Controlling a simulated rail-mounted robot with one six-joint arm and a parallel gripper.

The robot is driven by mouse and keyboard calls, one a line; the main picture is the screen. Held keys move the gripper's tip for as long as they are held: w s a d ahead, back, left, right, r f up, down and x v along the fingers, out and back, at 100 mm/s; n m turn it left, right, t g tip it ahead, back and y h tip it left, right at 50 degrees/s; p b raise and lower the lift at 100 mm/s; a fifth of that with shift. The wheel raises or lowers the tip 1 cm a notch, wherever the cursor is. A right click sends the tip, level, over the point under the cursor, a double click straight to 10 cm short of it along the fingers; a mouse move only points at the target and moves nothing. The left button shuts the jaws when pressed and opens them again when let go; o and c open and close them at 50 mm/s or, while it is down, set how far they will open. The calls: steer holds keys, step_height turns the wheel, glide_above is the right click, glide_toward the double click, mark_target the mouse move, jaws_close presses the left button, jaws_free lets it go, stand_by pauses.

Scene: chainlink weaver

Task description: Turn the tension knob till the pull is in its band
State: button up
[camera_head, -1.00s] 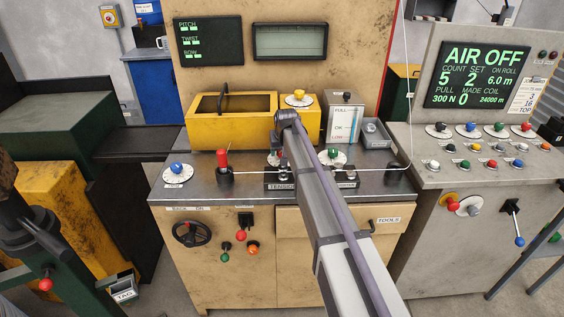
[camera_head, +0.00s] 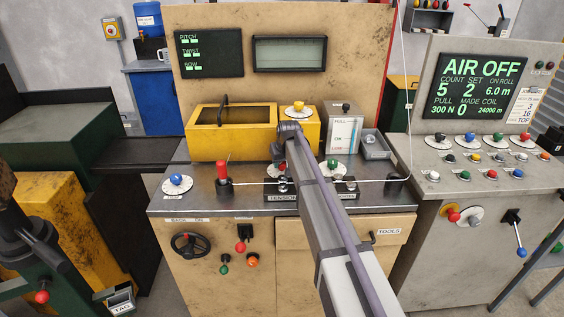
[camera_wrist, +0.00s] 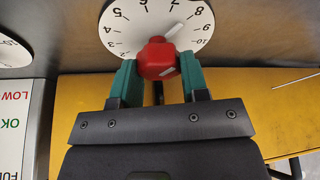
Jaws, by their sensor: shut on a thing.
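The red tension knob (camera_wrist: 157,60) stands over a white dial (camera_wrist: 112,35) with black numbers in the wrist view. My gripper (camera_wrist: 157,72) is shut on it, one green finger on each side. A pale mark shows on the knob and a pale pointer lies on the dial near 7 and 8. In the head view my arm hides most of the knob and the gripper. The pull gauge box (camera_head: 343,132) has OK and LOW bands; its needle is too small to read. The screen (camera_head: 474,86) reads PULL 300 N and AIR OFF.
A wire runs across the bench top past a red-handled post (camera_head: 222,174) and a black post (camera_head: 394,183). A yellow bin (camera_head: 205,147) and a small grey tray (camera_head: 375,147) stand behind. Other dials with coloured knobs sit close by.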

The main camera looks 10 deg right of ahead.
steer(key=n+y, duration=0.1)
steer(key=n, duration=0.2)
steer(key=shift+n+y, duration=0.3)
steer(key=shift+n, duration=0.1)
steer(key=o, duration=0.9)
steer(key=p+v, duration=1)
steer(key=shift+r, duration=0.45)
steer(key=s+m+g, duration=0.1)
steer(key=s, duration=1.1)
steer(key=s+a+f+m+g+h, duration=0.1)
steer(key=s+m+g, duration=0.1)
steer(key=s, duration=1)
steer(key=s+a+m+g+h, duration=0.1)
steer(key=s+m, duration=0.1)
steer(key=s, duration=1)
steer(key=shift+s+f, duration=0.2)
steer(key=shift+s, duration=0.15)
